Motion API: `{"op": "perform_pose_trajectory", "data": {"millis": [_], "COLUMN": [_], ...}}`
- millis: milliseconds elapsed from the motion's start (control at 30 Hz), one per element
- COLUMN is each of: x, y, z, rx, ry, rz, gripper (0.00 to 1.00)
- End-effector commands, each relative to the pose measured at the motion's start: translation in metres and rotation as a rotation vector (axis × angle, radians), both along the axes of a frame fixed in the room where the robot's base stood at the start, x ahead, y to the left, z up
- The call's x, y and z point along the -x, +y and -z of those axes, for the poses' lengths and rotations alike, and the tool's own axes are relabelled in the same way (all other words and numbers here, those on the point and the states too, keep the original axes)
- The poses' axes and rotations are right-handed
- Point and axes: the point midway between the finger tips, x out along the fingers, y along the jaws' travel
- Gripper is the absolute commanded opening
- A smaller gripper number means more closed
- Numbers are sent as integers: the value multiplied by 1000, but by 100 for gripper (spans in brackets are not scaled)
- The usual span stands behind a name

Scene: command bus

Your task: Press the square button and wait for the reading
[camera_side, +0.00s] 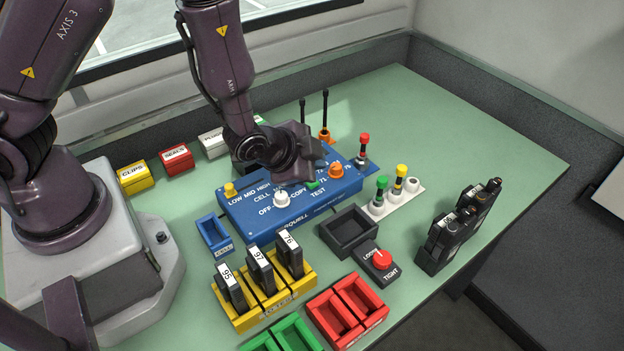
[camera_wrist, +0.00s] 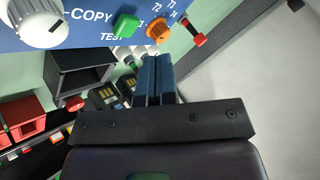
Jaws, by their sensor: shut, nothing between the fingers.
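The square button (camera_wrist: 125,24) is green. It sits on the sloped blue panel (camera_side: 250,207) beside the TEST label. It shows small in the side view (camera_side: 313,183), just under my gripper's dark hand. My gripper (camera_wrist: 156,58) is shut and empty. In the wrist view its blue fingertips are below and right of the button in the picture, with a gap between them in that view. In the side view the hand hangs over the back of the panel and hides part of it. I cannot tell the exact height of the fingertips. I see no lit reading.
A white knob (camera_side: 282,199) and an orange knob (camera_side: 336,170) flank the button. A black tray (camera_side: 348,247), a yellow rack (camera_side: 245,318) with labelled dark modules, and red bins (camera_side: 335,325) stand in front. Handheld radios (camera_side: 440,243) stand right. The far right table is clear.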

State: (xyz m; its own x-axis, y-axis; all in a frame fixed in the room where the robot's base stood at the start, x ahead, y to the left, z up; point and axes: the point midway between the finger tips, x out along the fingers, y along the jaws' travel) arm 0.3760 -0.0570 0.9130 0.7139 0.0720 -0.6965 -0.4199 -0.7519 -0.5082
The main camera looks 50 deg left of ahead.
Motion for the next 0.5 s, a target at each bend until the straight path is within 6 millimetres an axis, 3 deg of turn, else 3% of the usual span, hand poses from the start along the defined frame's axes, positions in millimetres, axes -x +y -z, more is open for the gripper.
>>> {"op": "perform_pose_trajectory", "data": {"millis": [200,500], "x": [0,0], "y": [0,0], "z": [13,14], "rx": [1,2], "ry": [1,0], "rz": [0,0], "gripper": [0,0]}}
